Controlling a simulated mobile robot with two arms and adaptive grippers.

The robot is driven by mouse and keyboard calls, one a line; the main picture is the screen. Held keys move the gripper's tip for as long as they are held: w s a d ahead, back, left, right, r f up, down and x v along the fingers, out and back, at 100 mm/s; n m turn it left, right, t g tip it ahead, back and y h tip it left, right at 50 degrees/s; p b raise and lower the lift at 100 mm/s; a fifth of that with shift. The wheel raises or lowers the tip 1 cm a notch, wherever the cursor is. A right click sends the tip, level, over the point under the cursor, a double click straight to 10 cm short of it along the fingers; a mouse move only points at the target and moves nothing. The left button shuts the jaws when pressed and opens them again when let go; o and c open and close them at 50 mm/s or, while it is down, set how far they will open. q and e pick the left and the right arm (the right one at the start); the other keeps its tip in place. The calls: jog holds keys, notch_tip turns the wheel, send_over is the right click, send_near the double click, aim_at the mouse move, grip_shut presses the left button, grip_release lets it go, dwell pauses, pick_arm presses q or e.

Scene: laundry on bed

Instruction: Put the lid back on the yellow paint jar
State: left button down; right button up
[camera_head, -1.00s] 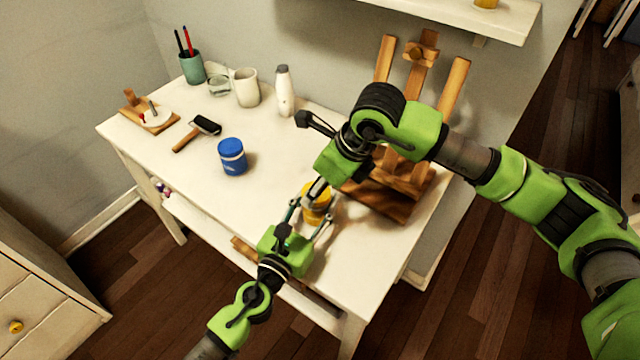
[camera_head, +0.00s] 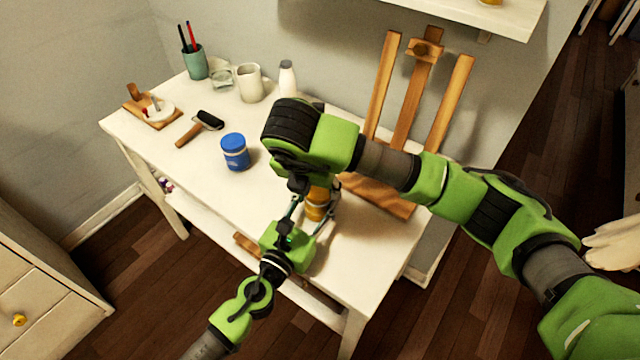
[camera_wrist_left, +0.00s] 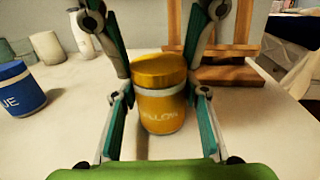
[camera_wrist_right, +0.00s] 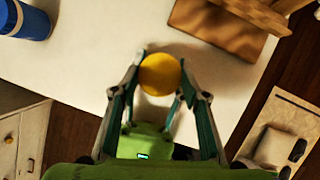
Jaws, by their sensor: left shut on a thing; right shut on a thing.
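The yellow jar (camera_wrist_left: 162,113) stands upright on the white table in the left wrist view. My left gripper (camera_wrist_left: 161,98) is shut around its sides. The yellow lid (camera_wrist_left: 160,70) is at the jar's mouth, directly above the white band, with no clear gap. Whether it is fully seated I cannot tell. My right gripper (camera_wrist_right: 160,82) comes down from above and is shut on the lid, whose round top shows in the right wrist view (camera_wrist_right: 160,74). In the head view my right arm hides the lid and most of the right gripper; part of the jar (camera_head: 316,208) shows.
A blue jar (camera_head: 235,152) stands left of the yellow jar. A wooden easel (camera_head: 405,120) stands close behind at the right. A roller (camera_head: 208,120), white mug (camera_head: 249,83), bottle (camera_head: 287,78) and brush cup (camera_head: 194,64) are farther back. The front right table corner is clear.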

jog(key=m, duration=0.1)
jog(key=m+h, duration=0.1)
jog(key=m, duration=0.1)
jog(key=m+g, duration=0.1)
jog(key=shift+w+a+r+m+h, duration=0.1)
jog(key=shift+w+a+m+h, duration=0.05)
jog(key=shift+a+m+h, duration=0.15)
jog(key=m+g+h, duration=0.1)
jog(key=m, duration=0.3)
jog(key=shift+w, duration=0.2)
jog(key=m+g, duration=0.1)
jog(key=m, duration=0.1)
jog(key=m+g, duration=0.1)
jog(key=m, duration=0.2)
jog(key=shift+w+h, duration=0.15)
jog(key=shift+h, duration=0.15)
jog(key=m, duration=0.2)
jog(key=m+g, duration=0.1)
jog(key=m, duration=0.1)
jog(key=m+g, duration=0.1)
jog(key=m, duration=0.1)
jog(key=shift+w, duration=0.25)
jog(key=o, duration=0.7)
